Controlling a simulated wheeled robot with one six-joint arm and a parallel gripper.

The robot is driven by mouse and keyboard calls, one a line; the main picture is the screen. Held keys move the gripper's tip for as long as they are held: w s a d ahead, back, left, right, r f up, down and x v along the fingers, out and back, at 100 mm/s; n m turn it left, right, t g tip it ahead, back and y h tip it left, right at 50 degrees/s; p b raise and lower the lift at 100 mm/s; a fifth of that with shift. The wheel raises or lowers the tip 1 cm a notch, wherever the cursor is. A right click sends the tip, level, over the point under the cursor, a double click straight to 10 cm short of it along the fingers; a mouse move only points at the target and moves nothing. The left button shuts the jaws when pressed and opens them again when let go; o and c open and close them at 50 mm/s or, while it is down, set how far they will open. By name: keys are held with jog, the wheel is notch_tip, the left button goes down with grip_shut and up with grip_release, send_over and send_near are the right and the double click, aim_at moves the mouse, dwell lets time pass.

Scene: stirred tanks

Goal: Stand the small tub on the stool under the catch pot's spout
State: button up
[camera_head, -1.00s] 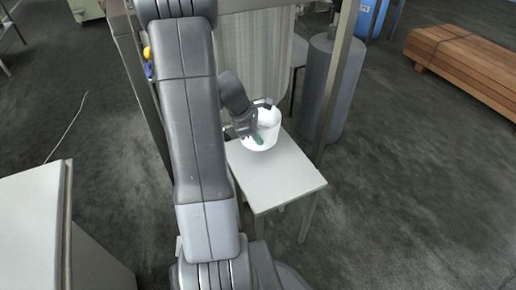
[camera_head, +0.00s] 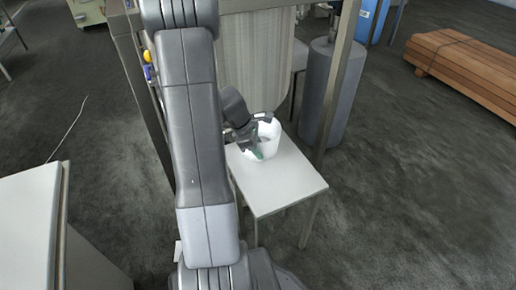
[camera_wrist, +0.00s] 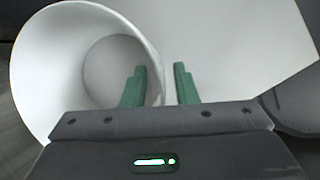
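The small white tub (camera_head: 270,146) appears upright on the back part of the stool's pale top (camera_head: 278,190). My gripper (camera_head: 258,146) is at the tub's left near side in the head view. In the wrist view the tub (camera_wrist: 40,70) fills the left. My gripper's green fingers (camera_wrist: 158,80) are apart, one inside the tub and one outside, with the tub's wall between them. A gap shows beside the outer finger. The large ribbed grey vessel (camera_head: 250,60) hangs in a frame behind the tub. I cannot make out a spout.
A frame post (camera_head: 341,80) stands right of the stool, with a grey cylinder (camera_head: 328,95) beside it. A white-topped cabinet (camera_head: 30,220) is at the left front. Timber beams (camera_head: 465,65) lie at the right. The floor at right is open.

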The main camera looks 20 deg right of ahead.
jog(key=shift+r, duration=0.25)
jog(key=p+v, duration=0.4)
jog(key=v, duration=0.7)
jog(key=shift+a+r, duration=0.2)
jog(key=shift+r, duration=0.2)
